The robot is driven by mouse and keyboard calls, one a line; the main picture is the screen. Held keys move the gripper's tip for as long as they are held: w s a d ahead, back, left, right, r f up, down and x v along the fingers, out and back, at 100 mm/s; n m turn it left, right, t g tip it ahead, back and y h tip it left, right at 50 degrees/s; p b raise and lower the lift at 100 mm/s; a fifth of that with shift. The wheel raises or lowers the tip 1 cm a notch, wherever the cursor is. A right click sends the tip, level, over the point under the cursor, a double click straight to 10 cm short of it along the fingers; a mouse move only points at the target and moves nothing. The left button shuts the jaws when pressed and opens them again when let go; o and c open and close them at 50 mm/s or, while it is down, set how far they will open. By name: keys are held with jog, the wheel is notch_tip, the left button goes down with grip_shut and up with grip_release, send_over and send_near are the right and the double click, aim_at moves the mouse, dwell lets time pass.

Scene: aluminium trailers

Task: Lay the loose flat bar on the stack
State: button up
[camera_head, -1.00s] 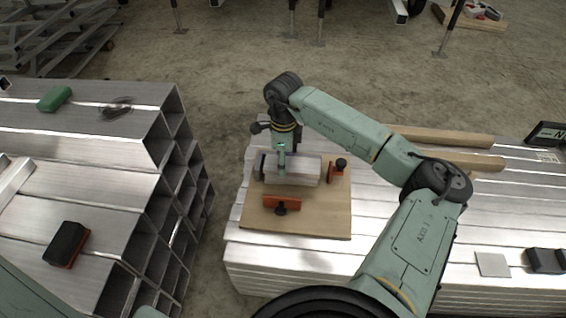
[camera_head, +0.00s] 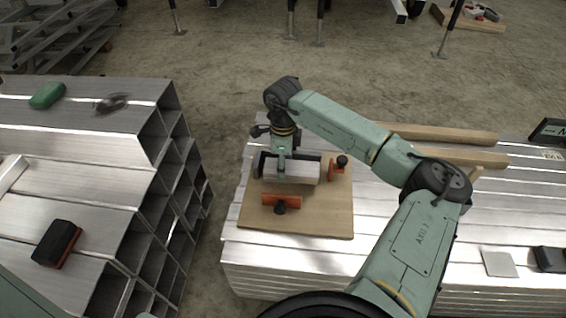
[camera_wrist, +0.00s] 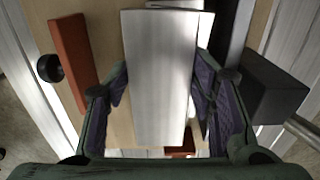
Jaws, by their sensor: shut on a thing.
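My gripper (camera_head: 281,172) is shut on a pale silver flat bar (camera_wrist: 160,70), one finger on each side in the wrist view. The bar is over the small stack on the wooden board. In the wrist view, part of another pale bar (camera_wrist: 204,28) shows beneath and to the right of the held bar, which looks slightly turned against it. Whether the two touch is hard to tell. An orange block with a black knob (camera_head: 333,169) stands right of the stack, another (camera_head: 281,201) in front. The held bar hides most of the stack.
The wooden board (camera_head: 320,222) lies on a bench of aluminium profiles (camera_head: 300,262). Two wooden battens (camera_head: 450,136) lie behind my arm. A gap separates the bench from stacked square tubes (camera_head: 100,185) at left. A dark block (camera_wrist: 275,90) is close to my gripper's right side.

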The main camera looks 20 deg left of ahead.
jog(key=o, duration=1.7)
jog(key=shift+o, duration=0.2)
notch_tip(320, 180, up, 12)
